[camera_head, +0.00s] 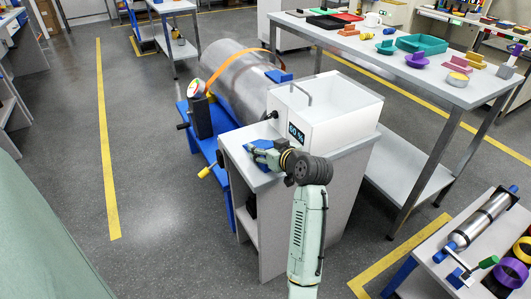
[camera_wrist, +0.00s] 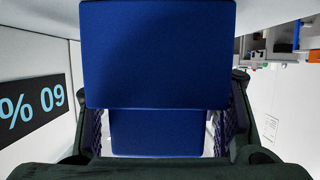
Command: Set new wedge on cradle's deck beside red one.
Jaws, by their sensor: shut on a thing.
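My gripper (camera_head: 266,152) is shut on a blue wedge (camera_wrist: 158,55), low over the grey cabinet top beside the white tank. In the wrist view the wedge fills the middle between the two fingers of my gripper (camera_wrist: 160,122). In the head view the wedge is small and partly mixed with the gripper's outline. A blue cradle (camera_head: 189,133) stands left of the cabinet, under a large metal cylinder (camera_head: 236,80). Most of its deck is hidden by the cylinder and the cabinet. I cannot make out a red wedge on it.
The white tank (camera_head: 325,108) with a "60 %" display (camera_head: 296,132) stands on the cabinet (camera_head: 305,205). A gauge (camera_head: 196,88) and yellow-ended handle (camera_head: 206,171) stick out by the cradle. A long table (camera_head: 400,70) with coloured parts is at right. The floor at left is clear.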

